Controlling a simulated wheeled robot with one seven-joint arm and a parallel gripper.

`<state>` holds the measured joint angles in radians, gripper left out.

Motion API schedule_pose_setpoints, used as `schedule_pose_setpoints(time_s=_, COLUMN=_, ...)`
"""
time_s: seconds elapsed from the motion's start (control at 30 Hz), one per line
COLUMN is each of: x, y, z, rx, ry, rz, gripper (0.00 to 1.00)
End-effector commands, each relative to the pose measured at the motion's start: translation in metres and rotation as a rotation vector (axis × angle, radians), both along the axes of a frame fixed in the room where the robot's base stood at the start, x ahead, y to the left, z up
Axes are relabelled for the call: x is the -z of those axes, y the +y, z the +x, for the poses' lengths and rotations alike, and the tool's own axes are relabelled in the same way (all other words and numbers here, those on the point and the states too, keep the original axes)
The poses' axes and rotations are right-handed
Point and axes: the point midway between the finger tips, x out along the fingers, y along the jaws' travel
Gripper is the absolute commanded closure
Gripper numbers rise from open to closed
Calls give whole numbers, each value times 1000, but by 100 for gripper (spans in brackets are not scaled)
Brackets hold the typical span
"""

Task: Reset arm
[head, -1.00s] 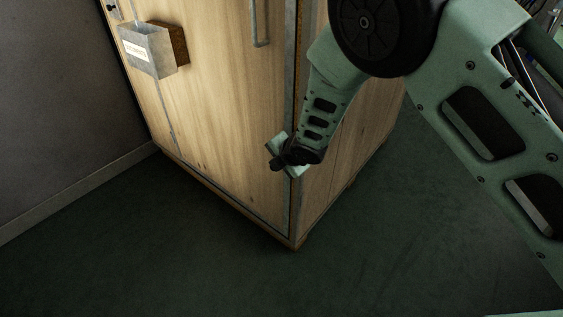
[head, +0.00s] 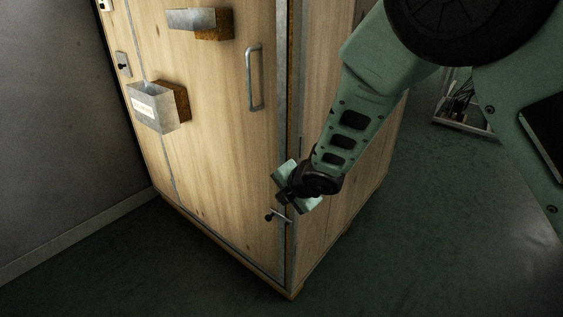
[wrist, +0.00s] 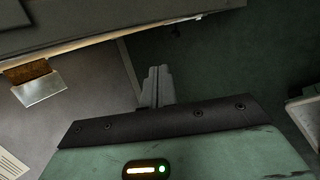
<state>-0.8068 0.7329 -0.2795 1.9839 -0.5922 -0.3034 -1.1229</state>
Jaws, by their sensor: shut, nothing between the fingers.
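My green arm reaches down in front of the wooden dryer cabinet (head: 222,110). My gripper (head: 281,197) is near the cabinet's front right corner, low down, just above a small metal latch with a dark knob (head: 278,215). I cannot tell from the head view whether it touches the cabinet. In the wrist view the fingers of my gripper (wrist: 156,86) are together, with nothing between them.
The door has a vertical handle (head: 254,78), a labelled metal box (head: 153,107), an upper metal tray (head: 192,20) and a small switch plate (head: 123,63). A grey wall (head: 50,120) is at left. The dark green floor (head: 430,240) is clear at right; a bin (head: 462,108) stands farther back.

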Motion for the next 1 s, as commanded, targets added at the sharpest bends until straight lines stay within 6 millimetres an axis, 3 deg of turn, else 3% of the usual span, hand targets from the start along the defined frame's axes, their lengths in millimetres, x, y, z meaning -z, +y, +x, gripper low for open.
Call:
schedule_pose_setpoints(time_s=0.17, x=-15, y=-11, z=-12, rx=129, ry=69, rz=49, gripper=100)
schedule_pose_setpoints(time_s=0.27, x=-36, y=-28, z=-36, rx=335, ry=188, rz=120, gripper=100)
schedule_pose_setpoints(time_s=0.37, x=-61, y=-50, z=-78, rx=596, ry=345, rz=195, gripper=100)
schedule_pose_setpoints(time_s=0.5, x=-90, y=-79, z=-149, rx=940, ry=544, rz=253, gripper=100)
schedule_pose_setpoints(time_s=0.7, x=-113, y=-113, z=-234, rx=1301, ry=711, rz=261, gripper=100)
schedule_pose_setpoints(time_s=0.97, x=-125, y=-150, z=-319, rx=1660, ry=799, rz=222, gripper=100)
schedule_pose_setpoints(time_s=1.0, x=-139, y=-150, z=-319, rx=1666, ry=803, rz=220, gripper=100)
